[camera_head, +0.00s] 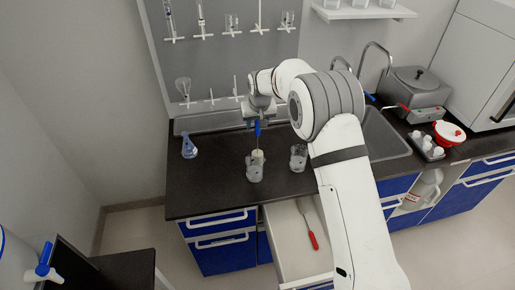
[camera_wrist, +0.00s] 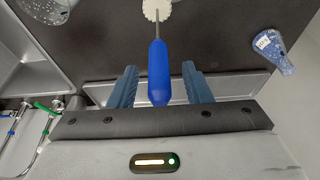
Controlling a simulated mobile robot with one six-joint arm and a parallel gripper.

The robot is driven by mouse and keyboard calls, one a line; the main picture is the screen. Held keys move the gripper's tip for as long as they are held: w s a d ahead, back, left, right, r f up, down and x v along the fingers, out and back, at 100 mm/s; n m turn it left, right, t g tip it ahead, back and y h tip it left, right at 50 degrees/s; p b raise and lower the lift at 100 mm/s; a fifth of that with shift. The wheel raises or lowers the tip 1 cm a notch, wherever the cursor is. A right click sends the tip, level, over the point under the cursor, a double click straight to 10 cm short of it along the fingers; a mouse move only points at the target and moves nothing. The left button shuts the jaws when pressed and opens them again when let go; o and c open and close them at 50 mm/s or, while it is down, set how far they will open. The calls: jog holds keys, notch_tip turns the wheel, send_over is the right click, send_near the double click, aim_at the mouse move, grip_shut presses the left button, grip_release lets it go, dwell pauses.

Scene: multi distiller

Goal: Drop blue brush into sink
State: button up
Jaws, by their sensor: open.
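The blue brush (camera_head: 257,129) stands upright, handle up, in a glass beaker (camera_head: 254,173) on the dark counter. Its pale bristles are down at the beaker. In the wrist view the blue handle (camera_wrist: 159,75) lies between the two fingers of my gripper (camera_wrist: 159,84), with a gap on each side. My gripper (camera_head: 257,121) is open at the top of the handle. The sink (camera_head: 391,143) is set in the counter to the right, partly hidden behind my arm. Its metal basin also shows at the left of the wrist view (camera_wrist: 35,62).
A second glass beaker (camera_head: 298,158) stands right of the brush's beaker. A flask with blue liquid (camera_head: 188,149) stands to the left. A rack of glassware hangs on the wall panel behind. A drawer (camera_head: 286,240) is open below the counter, with a red-handled tool (camera_head: 313,240) inside.

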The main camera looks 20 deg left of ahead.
jog(key=shift+f, duration=0.1)
grip_shut()
dwell(0.4)
